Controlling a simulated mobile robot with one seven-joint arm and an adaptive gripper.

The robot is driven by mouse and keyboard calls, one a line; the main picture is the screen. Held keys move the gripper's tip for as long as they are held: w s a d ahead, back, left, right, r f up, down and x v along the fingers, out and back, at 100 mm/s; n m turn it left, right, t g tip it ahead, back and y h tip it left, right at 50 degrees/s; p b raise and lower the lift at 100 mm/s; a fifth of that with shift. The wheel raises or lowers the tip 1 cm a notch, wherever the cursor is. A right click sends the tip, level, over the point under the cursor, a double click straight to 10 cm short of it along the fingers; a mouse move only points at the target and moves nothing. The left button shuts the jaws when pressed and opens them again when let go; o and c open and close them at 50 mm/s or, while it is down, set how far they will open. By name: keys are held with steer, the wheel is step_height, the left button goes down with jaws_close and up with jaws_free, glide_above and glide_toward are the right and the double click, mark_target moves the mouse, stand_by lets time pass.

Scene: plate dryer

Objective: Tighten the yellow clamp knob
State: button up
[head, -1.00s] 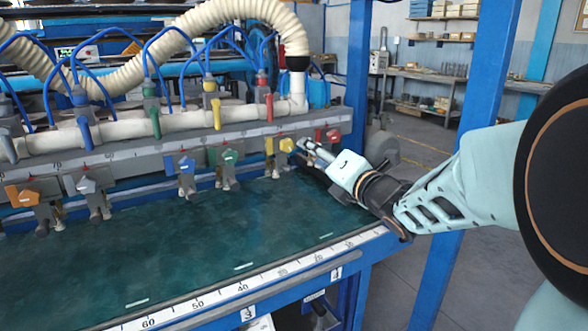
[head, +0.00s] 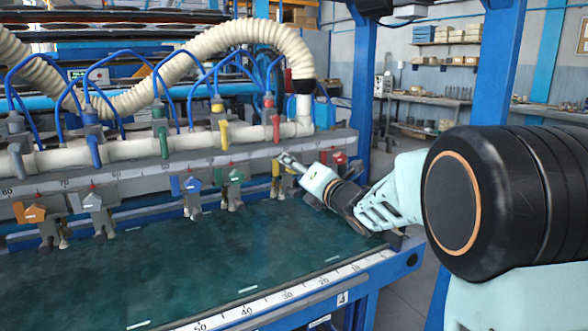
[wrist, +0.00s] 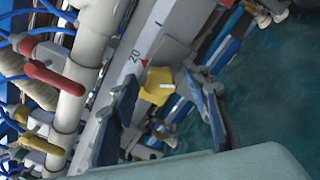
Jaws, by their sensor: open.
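The yellow clamp knob (head: 276,168) sits on the clamp rail at the back edge of the green bed, partly hidden behind my gripper in the head view. In the wrist view the yellow knob (wrist: 157,86) has a white mark on its face. My gripper (head: 284,161) is at the knob from the right, with its fingers open. In the wrist view the fingers of my gripper (wrist: 161,82) stand apart, one on each side of the knob. I cannot tell whether either finger touches it.
A red knob (head: 338,158) is just right of my gripper. Green (head: 235,174), blue (head: 188,184), white (head: 93,201) and orange (head: 35,213) knobs line the rail to the left. Valves and a white pipe (head: 190,142) run above. The green bed (head: 240,250) is clear.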

jaws_close()
stand_by(0.4)
